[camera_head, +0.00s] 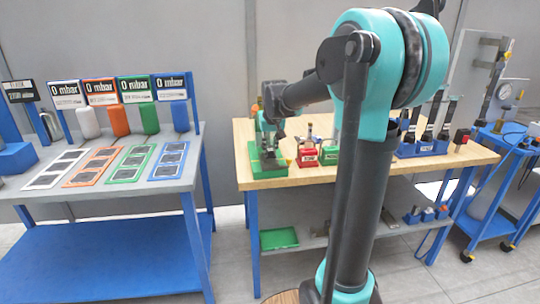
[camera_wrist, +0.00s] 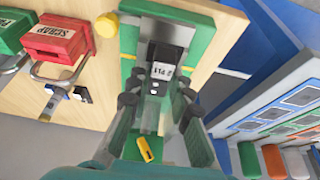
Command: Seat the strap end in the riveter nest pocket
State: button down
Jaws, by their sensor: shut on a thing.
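The green riveter (camera_head: 268,160) stands at the left end of the wooden table in the head view. Its green body also fills the upper middle of the wrist view (camera_wrist: 190,22). My gripper (camera_wrist: 158,108) is over the riveter, with its dark fingers on both sides of a narrow dark piece with a white label (camera_wrist: 161,72), which appears to be the strap end. The gripper is shut on it. The piece lies in line with the riveter's green base. The nest pocket is hidden, so I cannot tell whether the strap end is in it.
A red box marked SCRAP (camera_head: 308,157) and a green box (camera_head: 330,155) stand right of the riveter. A yellow knob (camera_wrist: 107,24) is close to it in the wrist view. A grey-topped blue bench (camera_head: 100,185) with coloured frames stands left, across a gap.

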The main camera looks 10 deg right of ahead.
jog(key=shift+f, duration=1.7)
jog(key=shift+f, duration=0.15)
jog(key=c, duration=1.4)
grip_release()
jog(key=shift+o, duration=0.2)
jog(key=v, duration=1.2)
jog(key=s+d+f, duration=0.2)
jog(key=s+f, duration=1)
jog(key=s, duration=0.1)
jog(key=s+d+f, duration=0.2)
jog(key=s+f, duration=1.1)
jog(key=shift+f, duration=0.15)
